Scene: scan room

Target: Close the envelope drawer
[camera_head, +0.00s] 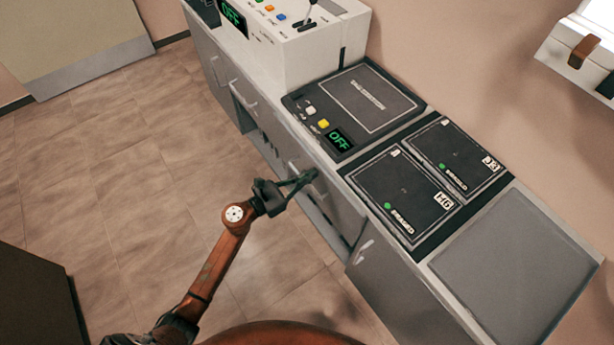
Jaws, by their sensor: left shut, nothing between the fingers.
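My left gripper (309,177) is shut and empty. Its fingertips are at the front of the grey cabinet (405,285), close to a drawer front (335,205) below the black panel. I cannot tell whether they touch it. No label marks the envelope drawer, and I cannot tell for sure which drawer it is or how far it stands out. My right gripper is not in view.
The worktop carries a white control console (300,50), a black unit (375,95) with a green OFF display, two dark square panels (405,190) and a bare grey plate (515,265). Tiled floor (120,150) to the left is clear. A white case (575,55) is at upper right.

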